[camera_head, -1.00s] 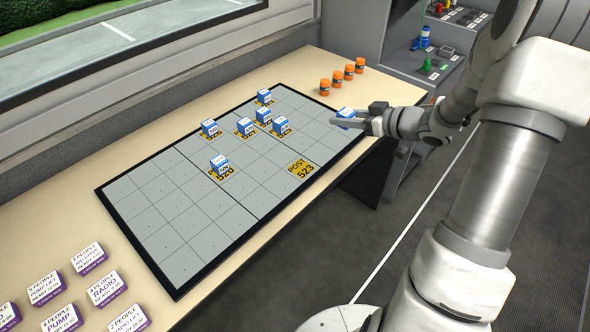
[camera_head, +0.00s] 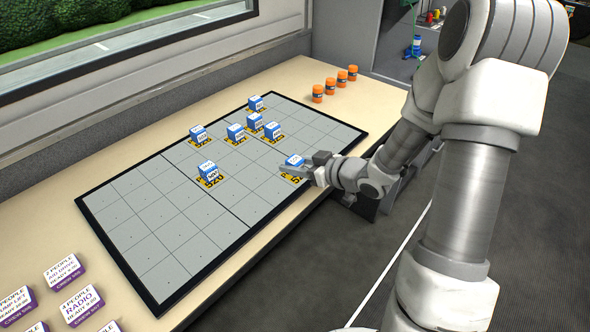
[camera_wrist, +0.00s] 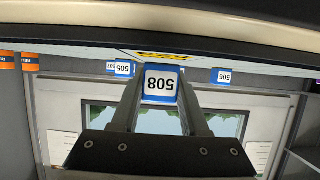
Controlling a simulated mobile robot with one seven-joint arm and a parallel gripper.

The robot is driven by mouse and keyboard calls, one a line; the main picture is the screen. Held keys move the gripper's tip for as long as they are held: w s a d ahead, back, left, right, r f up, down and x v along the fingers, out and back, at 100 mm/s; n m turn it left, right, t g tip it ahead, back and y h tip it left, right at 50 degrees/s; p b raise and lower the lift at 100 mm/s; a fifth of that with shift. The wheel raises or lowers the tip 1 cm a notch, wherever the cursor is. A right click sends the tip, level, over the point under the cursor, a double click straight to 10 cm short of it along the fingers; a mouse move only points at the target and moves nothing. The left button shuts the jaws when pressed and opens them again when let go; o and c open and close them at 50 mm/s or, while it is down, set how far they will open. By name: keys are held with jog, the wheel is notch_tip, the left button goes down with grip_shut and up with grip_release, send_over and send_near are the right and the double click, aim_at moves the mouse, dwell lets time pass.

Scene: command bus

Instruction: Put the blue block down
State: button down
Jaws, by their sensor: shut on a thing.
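My gripper (camera_head: 305,170) is shut on a blue block with a white label (camera_head: 293,160). In the wrist view the held block (camera_wrist: 160,84) reads 508, upside down, between the two fingers. In the head view it is at the yellow post label (camera_head: 290,179) on the near right part of the grey board, which it and my gripper partly cover. In the wrist view a yellow strip (camera_wrist: 160,56) shows just beyond the block. I cannot tell whether the block touches the board.
Several other blue blocks stand on the grey gridded board (camera_head: 150,231), one at the post 520 label (camera_head: 209,171). Orange jars (camera_head: 330,87) stand at the table's far end. Purple-based cards (camera_head: 81,303) lie at the near left. The board's left part is clear.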

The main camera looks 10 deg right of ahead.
jog(key=shift+f, duration=0.3)
jog(key=shift+f, duration=0.15)
jog(key=shift+c, duration=2.1)
grip_release()
jog(key=shift+s+d+r, duration=0.2)
jog(key=shift+r, duration=0.25)
jog(key=p+v, duration=0.3)
jog(key=v, duration=0.8)
jog(key=shift+s, duration=0.2)
jog(key=shift+d+f, duration=0.1)
